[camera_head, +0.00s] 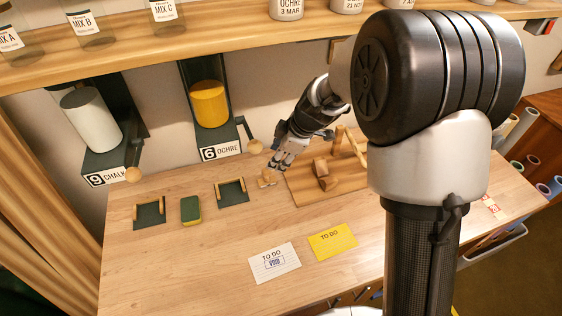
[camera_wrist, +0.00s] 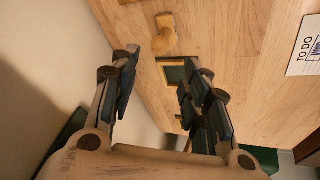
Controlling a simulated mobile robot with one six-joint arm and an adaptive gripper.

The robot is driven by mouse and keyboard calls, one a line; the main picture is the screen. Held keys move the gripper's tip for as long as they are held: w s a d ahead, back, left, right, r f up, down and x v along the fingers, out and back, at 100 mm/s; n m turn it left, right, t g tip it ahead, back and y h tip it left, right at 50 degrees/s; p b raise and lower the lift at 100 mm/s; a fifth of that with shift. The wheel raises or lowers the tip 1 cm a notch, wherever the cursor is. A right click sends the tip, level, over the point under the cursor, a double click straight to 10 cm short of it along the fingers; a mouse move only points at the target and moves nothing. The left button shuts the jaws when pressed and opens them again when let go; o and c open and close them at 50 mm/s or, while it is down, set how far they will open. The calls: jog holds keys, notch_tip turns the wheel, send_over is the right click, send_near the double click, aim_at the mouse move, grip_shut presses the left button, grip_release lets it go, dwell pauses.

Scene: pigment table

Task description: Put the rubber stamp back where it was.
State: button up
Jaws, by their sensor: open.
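The small wooden object with a rounded handle, which looks like the rubber stamp (camera_head: 267,178), stands on the table just left of the brown board. In the wrist view the stamp (camera_wrist: 165,36) is beyond the fingertips, roughly in line with the gap between them. My gripper (camera_head: 275,166) is open and empty, just above and beside the stamp; its fingers also show in the wrist view (camera_wrist: 162,60). A dark green holder with wooden rails (camera_head: 232,191) is empty, left of the stamp. A second such holder (camera_head: 149,213) is empty farther left.
A green and yellow sponge (camera_head: 191,209) lies between the holders. A white card (camera_head: 274,267) with a VOID mark and a yellow card (camera_head: 333,241) lie in front. Wooden pieces (camera_head: 326,179) stand on the brown board (camera_head: 310,194). Chalk (camera_head: 92,120) and ochre (camera_head: 209,104) dispensers are behind.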

jog(key=s+d+r+m+h, duration=0.1)
jog(key=s+d+r+m, duration=0.2)
jog(key=s+r, duration=0.4)
jog(key=s+d+r+m, duration=0.2)
jog(key=s+r+m, duration=0.2)
jog(key=s+r, duration=0.3)
jog(key=s+d+r+m+h, duration=0.1)
jog(key=s+d+m, duration=0.3)
jog(key=s, duration=0.4)
jog(key=s+d+r+m+t+h, duration=0.1)
jog(key=s+d+m+h, duration=0.1)
jog(key=s+m, duration=0.3)
jog(key=s+d, duration=0.1)
jog(key=s, duration=0.3)
jog(key=shift+d+t, duration=0.3)
jog(key=shift+d, duration=0.1)
jog(key=shift+w+f+b, duration=0.1)
jog(key=shift+f+b, duration=0.35)
jog(key=shift+b, duration=0.1)
